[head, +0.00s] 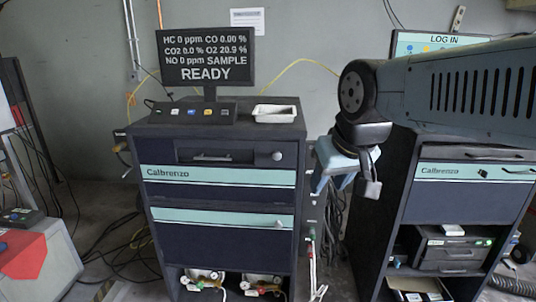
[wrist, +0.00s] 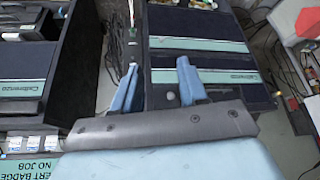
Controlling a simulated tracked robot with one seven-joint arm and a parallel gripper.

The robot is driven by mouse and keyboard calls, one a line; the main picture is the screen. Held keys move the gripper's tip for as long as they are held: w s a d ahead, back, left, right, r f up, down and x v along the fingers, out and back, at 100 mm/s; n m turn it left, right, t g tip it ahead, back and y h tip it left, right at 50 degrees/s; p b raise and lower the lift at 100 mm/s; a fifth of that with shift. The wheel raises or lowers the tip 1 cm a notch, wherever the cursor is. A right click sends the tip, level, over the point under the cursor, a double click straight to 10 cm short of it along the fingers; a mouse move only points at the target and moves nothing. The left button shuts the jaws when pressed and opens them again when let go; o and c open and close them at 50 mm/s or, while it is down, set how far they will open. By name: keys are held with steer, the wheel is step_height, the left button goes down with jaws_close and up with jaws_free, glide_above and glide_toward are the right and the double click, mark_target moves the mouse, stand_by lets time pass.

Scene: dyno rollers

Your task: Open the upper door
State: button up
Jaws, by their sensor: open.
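The left cabinet's upper door (head: 218,176) is a dark panel with a teal Calbrenzo stripe, and it looks closed. A round grey knob (head: 277,156) sits at its upper right. A lower door (head: 225,240) with its own knob (head: 278,223) is beneath it, also closed. My gripper (head: 336,182) is open and empty, to the right of the left cabinet in the head view. In the wrist view its blue fingers (wrist: 157,85) are spread, with the inverted cabinet front (wrist: 215,108) beyond them. A small round knob shows between them; I cannot tell which one.
A monitor (head: 205,58) reading READY and a white tray (head: 275,114) stand on the left cabinet. A second Calbrenzo cabinet (head: 470,187) stands at the right, beneath my arm. Cables hang in the gap between the cabinets. Bottom fittings (head: 203,278) and floor cables are at the left cabinet.

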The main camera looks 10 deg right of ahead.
steer(key=shift+o, duration=1.2)
steer(key=shift+w+d, duration=0.15)
steer(key=shift+w, duration=0.05)
steer(key=shift+o, duration=0.5)
steer(key=shift+w+d+r, duration=0.1)
steer(key=shift+w, duration=0.25)
steer(key=m+t+h, duration=0.2)
steer(key=m+h, duration=0.1)
steer(key=h, duration=0.2)
glide_toward(277, 155)
steer(key=x, duration=0.9)
jaws_close()
